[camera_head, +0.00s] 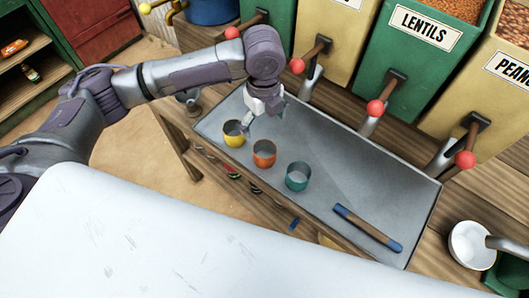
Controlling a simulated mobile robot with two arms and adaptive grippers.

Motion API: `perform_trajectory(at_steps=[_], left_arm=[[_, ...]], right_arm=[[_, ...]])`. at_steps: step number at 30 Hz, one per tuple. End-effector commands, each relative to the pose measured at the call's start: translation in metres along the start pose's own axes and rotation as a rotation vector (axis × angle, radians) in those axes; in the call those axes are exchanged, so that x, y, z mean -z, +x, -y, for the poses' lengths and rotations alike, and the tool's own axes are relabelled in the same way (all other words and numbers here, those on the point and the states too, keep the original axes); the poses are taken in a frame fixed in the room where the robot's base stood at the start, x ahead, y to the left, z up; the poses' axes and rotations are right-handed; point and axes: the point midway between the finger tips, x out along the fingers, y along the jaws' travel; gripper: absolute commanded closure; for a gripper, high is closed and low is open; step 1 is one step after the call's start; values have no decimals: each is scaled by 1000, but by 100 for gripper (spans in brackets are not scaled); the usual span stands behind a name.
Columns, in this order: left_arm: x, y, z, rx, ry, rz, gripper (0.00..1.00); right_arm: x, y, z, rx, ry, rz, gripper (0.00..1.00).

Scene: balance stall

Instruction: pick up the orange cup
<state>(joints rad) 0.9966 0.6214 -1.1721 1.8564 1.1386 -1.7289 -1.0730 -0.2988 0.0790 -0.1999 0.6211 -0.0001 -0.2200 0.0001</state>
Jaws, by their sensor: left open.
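The orange cup (264,154) stands upright on the grey metal tray, between a yellow cup (234,134) on its left and a teal cup (298,176) on its right. My left gripper (262,122) is above and behind the cups, near the yellow and orange ones. It is open with its fingers pointing down, and no cup is between them. Its fingers are small in the picture. My right gripper is not in view.
The tray (340,165) has free room to the right of the cups. A blue-ended bar (368,228) lies there. Bins labelled lentils (423,25) and others stand behind, with red-knobbed levers (375,108) jutting forward. A white bowl (471,245) is at the right.

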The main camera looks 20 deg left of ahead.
Motion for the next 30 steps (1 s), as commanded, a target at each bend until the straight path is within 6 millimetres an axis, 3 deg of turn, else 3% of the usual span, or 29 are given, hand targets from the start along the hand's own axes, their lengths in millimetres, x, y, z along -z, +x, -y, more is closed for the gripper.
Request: perform_trajectory(at_steps=[12,19,27,30], left_arm=[[0,72,-1,-4,0,-1,4],[1,87,0,-3,2,0,4],[2,126,0,-3,2,1,4],[2,132,0,0,2,1,4]], right_arm=[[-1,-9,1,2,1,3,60],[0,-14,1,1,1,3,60],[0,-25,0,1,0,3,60],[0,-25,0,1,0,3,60]])
